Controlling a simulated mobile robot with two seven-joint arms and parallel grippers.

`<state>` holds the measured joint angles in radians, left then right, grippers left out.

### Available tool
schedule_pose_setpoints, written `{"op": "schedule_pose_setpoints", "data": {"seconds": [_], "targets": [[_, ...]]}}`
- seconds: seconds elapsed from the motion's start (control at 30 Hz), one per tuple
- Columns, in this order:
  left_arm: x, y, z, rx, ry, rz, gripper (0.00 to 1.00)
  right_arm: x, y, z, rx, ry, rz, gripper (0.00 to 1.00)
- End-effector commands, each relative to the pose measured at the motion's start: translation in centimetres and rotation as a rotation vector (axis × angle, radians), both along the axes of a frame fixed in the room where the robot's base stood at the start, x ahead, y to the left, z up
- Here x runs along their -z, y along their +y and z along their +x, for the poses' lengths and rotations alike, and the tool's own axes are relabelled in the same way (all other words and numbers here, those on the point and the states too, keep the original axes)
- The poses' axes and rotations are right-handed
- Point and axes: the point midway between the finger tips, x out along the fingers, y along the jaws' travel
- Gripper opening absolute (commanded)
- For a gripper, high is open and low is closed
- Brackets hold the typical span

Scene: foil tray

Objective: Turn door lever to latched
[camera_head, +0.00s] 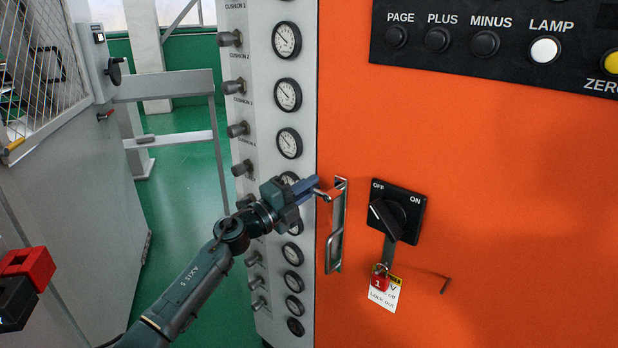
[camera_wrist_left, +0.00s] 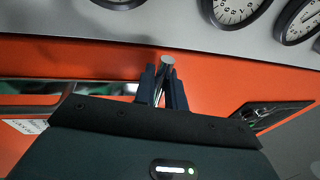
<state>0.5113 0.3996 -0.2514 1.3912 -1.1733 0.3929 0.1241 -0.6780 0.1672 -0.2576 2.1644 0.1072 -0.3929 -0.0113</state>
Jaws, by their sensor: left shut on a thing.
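The orange cabinet door carries a tall silver handle plate (camera_head: 339,228) near its left edge, with a curved metal pull (camera_head: 333,250) in its lower part. My left gripper (camera_head: 318,187) reaches in from the left at the plate's upper part, its blue fingers shut on the door lever (camera_head: 324,196). Only a short metal end of the lever shows there; the fingers hide the rest. In the left wrist view, the lever's round silver end (camera_wrist_left: 168,60) sticks out between the two dark blue fingers (camera_wrist_left: 162,88). Its exact angle is hard to tell. My right gripper is not in view.
A black OFF/ON rotary switch (camera_head: 397,211) with a red padlock (camera_head: 380,278) and tag (camera_head: 384,294) sits right of the plate. A grey panel of gauges and knobs (camera_head: 288,95) stands left. A metal hook (camera_head: 444,284) protrudes at lower right.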

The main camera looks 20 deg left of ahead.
Motion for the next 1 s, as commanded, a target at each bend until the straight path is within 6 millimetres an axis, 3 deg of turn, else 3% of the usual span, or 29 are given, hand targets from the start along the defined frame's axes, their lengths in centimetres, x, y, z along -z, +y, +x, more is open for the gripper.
{"op": "schedule_pose_setpoints", "data": {"seconds": [0.5,1.0], "targets": [[2.4,-0.5,-0.2,0.0,0.178,-0.416,0.0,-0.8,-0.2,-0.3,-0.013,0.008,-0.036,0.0],[3.4,-1.0,-0.4,0.0,0.249,-0.586,0.0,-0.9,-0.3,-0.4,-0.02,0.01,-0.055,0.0]]}}
